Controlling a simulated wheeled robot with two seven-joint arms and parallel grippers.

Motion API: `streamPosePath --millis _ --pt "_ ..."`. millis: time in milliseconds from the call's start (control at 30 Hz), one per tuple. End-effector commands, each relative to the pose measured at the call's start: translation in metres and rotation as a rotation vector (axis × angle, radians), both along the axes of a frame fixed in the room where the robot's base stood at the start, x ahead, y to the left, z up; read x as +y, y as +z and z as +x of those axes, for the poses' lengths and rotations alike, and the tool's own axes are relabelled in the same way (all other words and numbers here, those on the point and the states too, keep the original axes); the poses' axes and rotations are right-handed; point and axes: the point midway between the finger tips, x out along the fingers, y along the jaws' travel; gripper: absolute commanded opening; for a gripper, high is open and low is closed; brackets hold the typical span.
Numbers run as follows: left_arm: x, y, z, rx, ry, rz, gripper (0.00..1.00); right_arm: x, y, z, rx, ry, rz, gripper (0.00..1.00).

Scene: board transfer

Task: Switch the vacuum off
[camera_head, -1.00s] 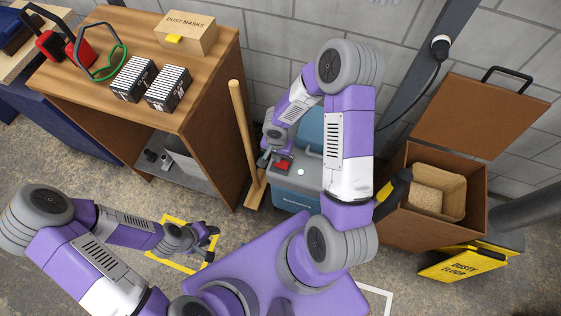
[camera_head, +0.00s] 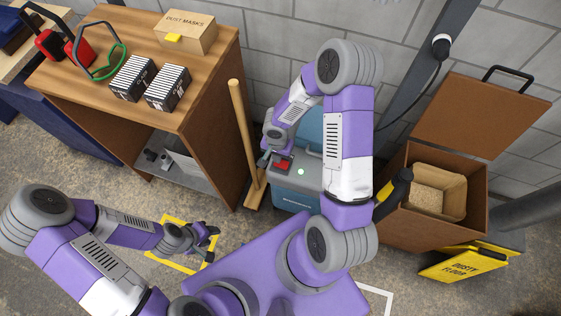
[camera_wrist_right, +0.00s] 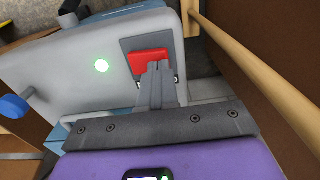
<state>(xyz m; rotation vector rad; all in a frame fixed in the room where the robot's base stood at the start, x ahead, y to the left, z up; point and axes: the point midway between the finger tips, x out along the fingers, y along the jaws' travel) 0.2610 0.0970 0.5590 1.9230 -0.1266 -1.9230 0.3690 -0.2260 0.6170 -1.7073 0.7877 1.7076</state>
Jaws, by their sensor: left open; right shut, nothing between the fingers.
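The vacuum (camera_head: 293,196) is a blue-grey box on the floor beside the bench, partly hidden behind my right arm. On its grey top are a red rocker switch (camera_head: 283,164) and a lit green-white lamp (camera_head: 301,172). My left gripper (camera_head: 214,240) is open and empty, low over a yellow floor marking.
A wooden bench (camera_head: 215,75) with ear defenders, goggles, filter packs and a dust mask box stands left. A wooden handle (camera_head: 240,130) stands beside the vacuum. An open brown bin (camera_head: 430,235) and a yellow floor sign (camera_head: 465,262) are right.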

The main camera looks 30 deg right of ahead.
Motion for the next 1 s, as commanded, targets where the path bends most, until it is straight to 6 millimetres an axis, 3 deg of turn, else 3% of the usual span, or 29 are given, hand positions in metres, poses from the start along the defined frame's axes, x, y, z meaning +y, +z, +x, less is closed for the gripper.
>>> streamPosePath --millis 1000 --pt "0.000 -0.010 0.000 0.000 0.000 0.000 0.43 0.000 -0.014 0.000 0.000 0.000 0.000 0.00"
